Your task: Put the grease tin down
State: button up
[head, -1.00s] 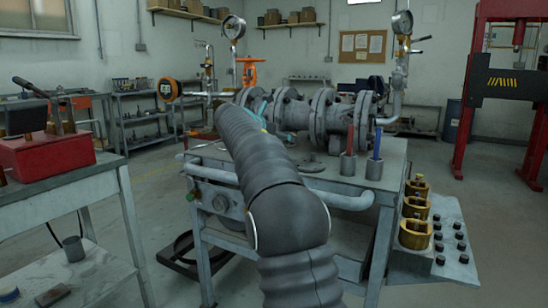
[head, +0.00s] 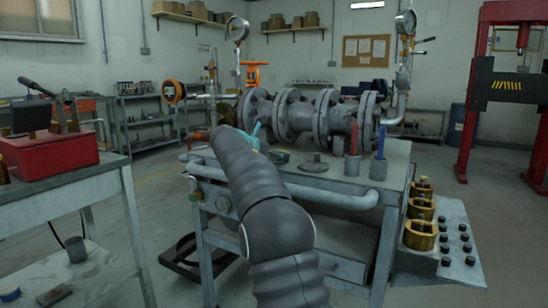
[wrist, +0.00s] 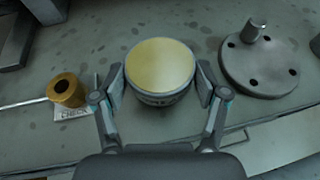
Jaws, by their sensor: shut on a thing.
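The grease tin (wrist: 160,68) is a round grey tin with a pale yellow top, in the middle of the wrist view. My gripper (wrist: 160,88) is shut on it, one finger on each side of its wall. The tin looks upright above the grey bench top (wrist: 200,120). I cannot tell whether its base touches the bench. In the head view my arm hides the tin and most of the gripper.
A round flange with a stem (wrist: 260,65) lies right of the tin. A brass bushing (wrist: 66,90) stands left, beside a rod and a label. The pipe valve assembly (head: 300,115) spans the bench's back. Red and blue items stand in cups at its right (head: 352,165).

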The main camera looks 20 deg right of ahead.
jog(key=o, duration=1.3)
jog(key=shift+f, duration=0.1)
jog(key=shift+s+r, duration=0.1)
jog(key=shift+r, duration=0.1)
jog(key=p+v, duration=0.1)
jog(key=v, duration=1.1)
jog(key=s+a+f+m+y, duration=0.25)
jog(key=s+m, duration=0.25)
jog(key=s, duration=0.7)
jog(key=s+a+f+m+y, duration=0.1)
jog(key=s+f+m+y, duration=0.4)
jog(key=s, duration=0.6)
jog(key=s+a+f+m+y, duration=0.1)
jog(key=s+a+f+m, duration=0.1)
jog(key=s+f+m, duration=0.2)
jog(key=s+a+f+m+y, duration=0.2)
jog(key=s+f+m, duration=0.3)
jog(key=s, duration=0.6)
jog(key=s+a+f+m+y, duration=0.1)
jog(key=s+a+f+m, duration=0.3)
jog(key=s, duration=0.3)
jog(key=shift+s+a+f+g+y, duration=0.2)
jog(key=shift+s+f+g+y, duration=0.15)
jog(key=shift+f, duration=0.3)
